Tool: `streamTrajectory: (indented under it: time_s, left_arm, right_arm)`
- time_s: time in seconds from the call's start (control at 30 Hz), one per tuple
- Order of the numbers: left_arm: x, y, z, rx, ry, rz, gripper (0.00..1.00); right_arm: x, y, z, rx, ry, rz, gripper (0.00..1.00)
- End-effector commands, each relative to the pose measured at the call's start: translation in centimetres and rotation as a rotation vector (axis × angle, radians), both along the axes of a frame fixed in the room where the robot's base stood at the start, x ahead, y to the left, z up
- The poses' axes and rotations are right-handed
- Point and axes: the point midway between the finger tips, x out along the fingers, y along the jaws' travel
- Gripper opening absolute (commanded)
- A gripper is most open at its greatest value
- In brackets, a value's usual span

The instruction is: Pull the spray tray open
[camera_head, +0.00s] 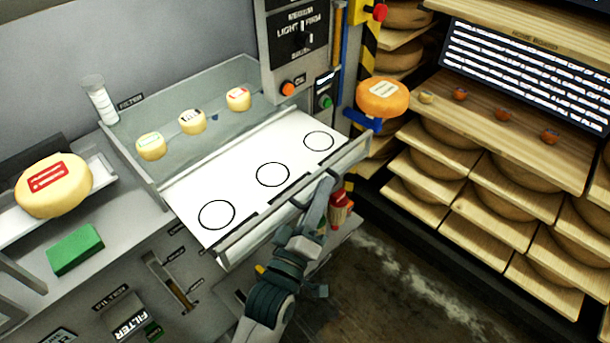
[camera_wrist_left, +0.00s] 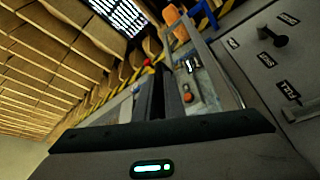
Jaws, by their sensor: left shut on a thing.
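The spray tray (camera_head: 242,186) is a white sliding tray with three black circles, and it stands out from its glass-sided housing in the head view. No cheese lies on the circles. My left gripper (camera_head: 326,188) is at the tray's front edge, right of its middle, and is shut on the tray's front handle. The arm and the tray front hide the exact grip. In the left wrist view the fingers (camera_wrist_left: 157,96) show close together, with the contact hard to make out. My right gripper is not in view.
Several small labelled cheeses (camera_head: 192,121) sit behind the tray in the housing. A large cheese wheel (camera_head: 52,203) and a green block (camera_head: 75,250) are at the left. Shelves (camera_head: 500,170) fill the right side.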

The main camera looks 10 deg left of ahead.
Motion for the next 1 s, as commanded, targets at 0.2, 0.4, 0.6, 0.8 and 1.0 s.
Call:
streamTrajectory:
  time_s: [0.2,0.4,0.6,0.8,1.0]
  left_arm:
    - [-0.3,-0.4,0.0,0.000,0.000,-0.001,0.00]
    - [-0.3,-0.4,-0.1,0.000,0.000,-0.001,0.14]
    - [-0.3,-0.3,0.0,0.000,0.000,0.000,0.17]
    - [-0.4,-0.3,-0.1,0.000,0.000,0.000,0.17]
    - [-1.6,0.1,-0.6,0.000,0.001,0.000,0.17]
  right_arm:
    - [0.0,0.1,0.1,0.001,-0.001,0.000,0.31]
    - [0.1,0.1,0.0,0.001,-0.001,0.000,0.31]
    - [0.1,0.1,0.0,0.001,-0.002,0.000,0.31]
    - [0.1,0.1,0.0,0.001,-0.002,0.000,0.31]
    - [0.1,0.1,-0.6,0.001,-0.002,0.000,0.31]
